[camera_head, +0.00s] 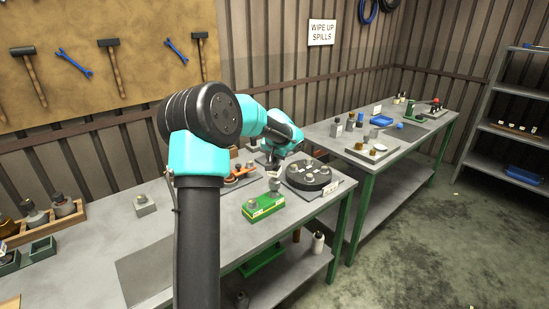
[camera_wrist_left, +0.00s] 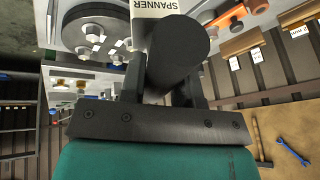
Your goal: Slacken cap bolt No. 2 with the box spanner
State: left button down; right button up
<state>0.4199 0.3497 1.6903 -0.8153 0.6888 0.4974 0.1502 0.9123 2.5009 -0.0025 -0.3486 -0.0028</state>
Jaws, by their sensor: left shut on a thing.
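My left gripper (camera_head: 274,163) is shut on the box spanner. In the left wrist view the spanner (camera_wrist_left: 178,47) is a thick dark cylinder between the two fingers (camera_wrist_left: 163,85), with a white label reading SPANNER. The round black cap (camera_head: 303,183) sits on a grey base plate at the right end of the near bench, with several pale bolts on top. In the left wrist view the cap (camera_wrist_left: 73,22) and its bolts lie beside the spanner, left of it. I cannot tell which bolt is No. 2. The spanner's working end is hidden in the wrist view.
A small grey block (camera_head: 145,206) and a wooden tray (camera_head: 45,228) stand further left. A second bench (camera_head: 400,148) is behind right.

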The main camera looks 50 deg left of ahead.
pick_arm(q)
jog(key=shift+m+t+h, duration=0.5)
jog(key=shift+m, duration=1.1)
